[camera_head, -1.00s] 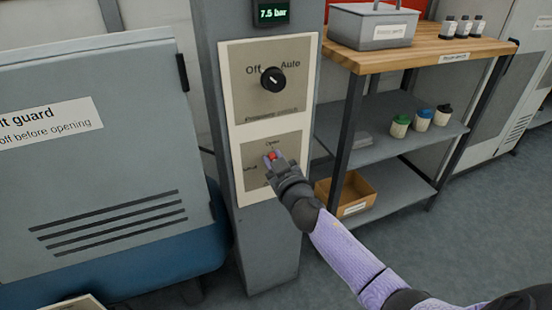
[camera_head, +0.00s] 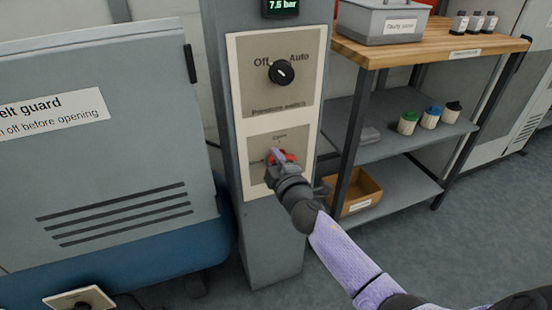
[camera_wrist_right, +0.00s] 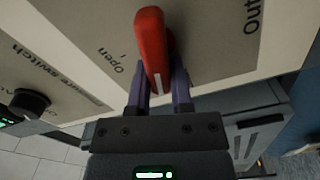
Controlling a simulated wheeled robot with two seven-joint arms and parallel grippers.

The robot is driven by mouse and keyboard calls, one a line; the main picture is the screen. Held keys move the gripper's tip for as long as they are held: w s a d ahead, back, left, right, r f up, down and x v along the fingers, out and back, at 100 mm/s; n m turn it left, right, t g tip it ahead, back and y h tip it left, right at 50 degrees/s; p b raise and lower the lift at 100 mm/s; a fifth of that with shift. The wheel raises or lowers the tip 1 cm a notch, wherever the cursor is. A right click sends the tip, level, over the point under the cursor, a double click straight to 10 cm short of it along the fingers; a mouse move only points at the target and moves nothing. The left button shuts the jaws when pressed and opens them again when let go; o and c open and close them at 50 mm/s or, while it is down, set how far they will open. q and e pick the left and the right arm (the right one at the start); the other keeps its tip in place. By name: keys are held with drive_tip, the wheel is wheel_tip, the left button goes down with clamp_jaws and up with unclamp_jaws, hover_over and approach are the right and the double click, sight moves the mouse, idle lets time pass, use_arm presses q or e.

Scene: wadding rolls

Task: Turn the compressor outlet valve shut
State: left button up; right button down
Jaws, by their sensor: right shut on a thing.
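The outlet valve has a red handle (camera_head: 287,157) on the lower plate (camera_head: 256,140) of the grey column. It also shows in the right wrist view (camera_wrist_right: 151,45), with a white mark on it. My right gripper (camera_head: 275,160) is at this handle, its two fingers (camera_wrist_right: 160,92) on either side of it, shut on it. The word "Open" (camera_wrist_right: 112,61) is printed on the plate near the handle. The gripper hides part of the plate and its lower lettering in the head view. My left gripper is not in view.
Above is the pressure switch knob (camera_head: 282,73) between "Off" and "Auto", under a bar display (camera_head: 283,6). A grey belt guard (camera_head: 110,150) stands at the left. A shelf unit (camera_head: 400,150) with bottles and an open box (camera_head: 357,190) stands close at the right.

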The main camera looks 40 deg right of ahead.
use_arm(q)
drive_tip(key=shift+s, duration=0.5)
use_arm(e)
drive_tip(key=shift+f+n, duration=0.2)
drive_tip(key=shift+n, duration=0.6)
drive_tip(key=shift+f+n, duration=0.15)
drive_tip(key=shift+n, duration=0.65)
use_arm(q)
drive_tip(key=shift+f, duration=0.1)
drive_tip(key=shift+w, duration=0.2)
use_arm(e)
drive_tip(key=c, duration=0.5)
unclamp_jaws()
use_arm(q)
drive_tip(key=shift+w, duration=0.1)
